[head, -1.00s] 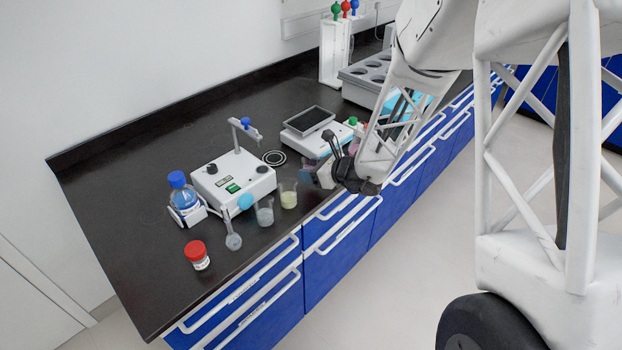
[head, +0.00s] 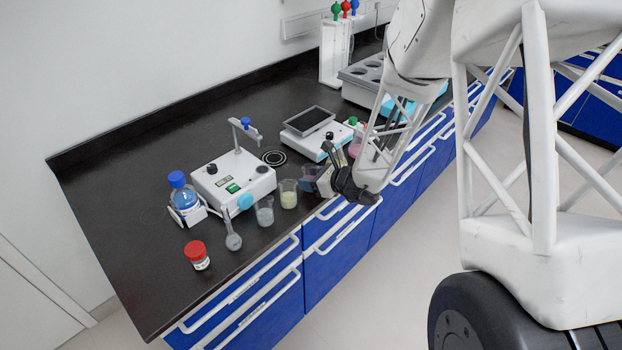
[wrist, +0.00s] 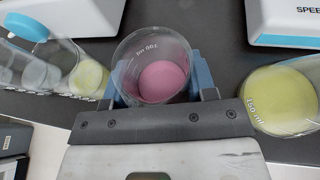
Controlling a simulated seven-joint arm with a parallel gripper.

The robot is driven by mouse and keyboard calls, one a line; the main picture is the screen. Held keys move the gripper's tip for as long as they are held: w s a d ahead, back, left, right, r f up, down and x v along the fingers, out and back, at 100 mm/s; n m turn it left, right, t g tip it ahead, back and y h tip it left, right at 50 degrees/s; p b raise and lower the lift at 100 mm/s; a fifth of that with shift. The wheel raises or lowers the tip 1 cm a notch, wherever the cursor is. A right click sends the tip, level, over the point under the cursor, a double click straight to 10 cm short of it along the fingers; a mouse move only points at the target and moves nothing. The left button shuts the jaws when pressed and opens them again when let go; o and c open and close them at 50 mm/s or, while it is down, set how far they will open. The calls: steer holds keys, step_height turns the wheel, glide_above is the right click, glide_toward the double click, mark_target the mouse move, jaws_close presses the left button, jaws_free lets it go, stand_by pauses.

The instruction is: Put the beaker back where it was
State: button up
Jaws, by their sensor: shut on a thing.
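My gripper (wrist: 158,84) is shut on a clear beaker (wrist: 137,55) with pink liquid in it. In the wrist view its blue fingers sit on both sides of the glass. In the head view my gripper (head: 318,180) is low over the front edge of the bench, right of the pale-yellow beaker (head: 288,195). The held beaker is mostly hidden there, and I cannot tell whether its base touches the bench. In the wrist view a yellow-filled beaker (wrist: 278,100) stands close on the right, and another yellow one (wrist: 88,78) stands on the left.
A white stirrer (head: 235,185) stands behind the row of glassware, with a clear beaker (head: 264,212) and a flask (head: 233,240) to the left. A balance (head: 310,125) is behind my gripper. A red-capped jar (head: 197,256) stands front left. The bench's left end is bare.

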steer(key=shift+f, duration=0.1)
steer(key=o, duration=1)
steer(key=v, duration=1.2)
steer(key=shift+r, duration=0.2)
stand_by(0.4)
